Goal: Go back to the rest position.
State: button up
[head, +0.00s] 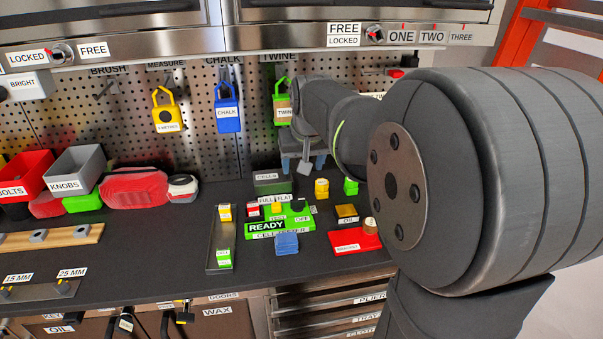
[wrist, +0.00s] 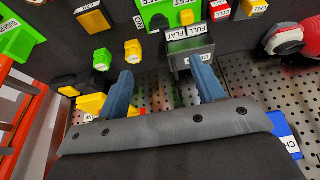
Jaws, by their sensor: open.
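My gripper (head: 304,163) hangs over the back of the dark worktop, in front of the pegboard and just below the green twine holder (head: 282,103). Its blue-grey fingers point down, above and behind the small dark green box (head: 281,184). In the wrist view my gripper (wrist: 163,88) shows two blue fingers spread wide with nothing between them. My large dark arm link covers the right side of the head view.
Near the gripper stand the green cell tester (head: 262,230), a yellow cell (head: 321,188) and a red tray (head: 350,244). A blue chalk holder (head: 228,112) hangs left of it. Steel cabinets (head: 270,38) overhang the pegboard.

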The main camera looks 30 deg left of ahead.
aim_at(298, 200)
jog(key=shift+s+r, duration=0.1)
jog(key=shift+r, duration=0.2)
jog(key=x, duration=1.7)
jog(key=shift+d+f, duration=0.1)
jog(key=shift+f, duration=0.25)
jog(key=shift+r, duration=0.15)
